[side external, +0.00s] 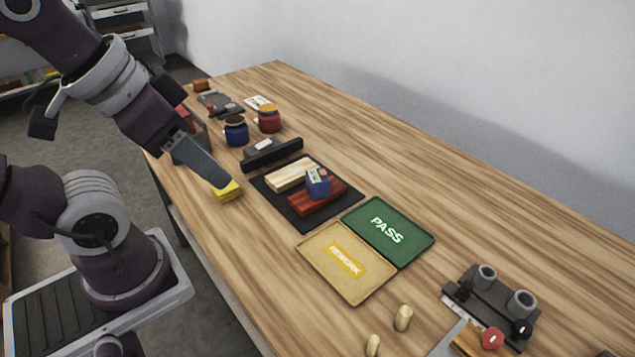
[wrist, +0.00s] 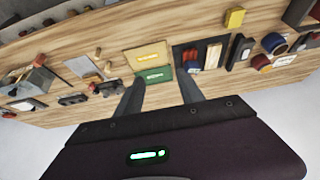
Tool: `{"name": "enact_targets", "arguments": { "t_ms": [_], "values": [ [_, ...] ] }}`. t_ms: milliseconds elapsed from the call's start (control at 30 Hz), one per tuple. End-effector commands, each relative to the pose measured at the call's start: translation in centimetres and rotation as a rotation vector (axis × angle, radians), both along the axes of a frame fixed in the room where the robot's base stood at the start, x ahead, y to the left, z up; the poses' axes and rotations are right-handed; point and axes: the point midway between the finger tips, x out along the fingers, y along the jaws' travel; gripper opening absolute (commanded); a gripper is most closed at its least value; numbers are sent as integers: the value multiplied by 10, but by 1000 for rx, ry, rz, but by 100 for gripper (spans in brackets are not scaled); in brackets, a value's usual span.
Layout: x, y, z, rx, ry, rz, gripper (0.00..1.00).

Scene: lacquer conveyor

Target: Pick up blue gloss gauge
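The blue gloss gauge (side external: 318,184) is a small blue box with a pale display. It rests on a red lacquered block (side external: 305,203) on a dark mat (side external: 268,200), beside a pale wooden block (side external: 292,174). The red block shows in the wrist view (wrist: 190,57), where the gauge is too small to make out clearly. My gripper (side external: 220,182) is left of the mat in the side view, above the table and apart from the gauge. In the wrist view the fingers (wrist: 160,92) are spread with nothing between them, so it is open.
A yellow block (side external: 228,193) lies below my gripper. A black bar (side external: 272,155), a blue jar (side external: 236,132) and a red jar (side external: 269,119) stand behind the mat. Green PASS tray (side external: 421,246) and yellow REWORK tray (side external: 347,295) lie in front, empty.

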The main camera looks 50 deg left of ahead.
Motion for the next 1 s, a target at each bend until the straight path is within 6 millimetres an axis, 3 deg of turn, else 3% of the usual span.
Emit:
{"name": "enact_targets", "arguments": {
  "t_ms": [33,100,400,467,567,767,1000],
  "values": [
    [0,0,0,0,0,0,57],
    [0,0,0,0,0,0,67],
    [0,0,3,0,-2,0,67],
    [1,0,14,0,-5,0,67],
    [2,0,51,0,-10,0,67],
    [49,47,46,409,221,-390,67],
    [132,89,43,910,526,-875,67]
  ]
}}
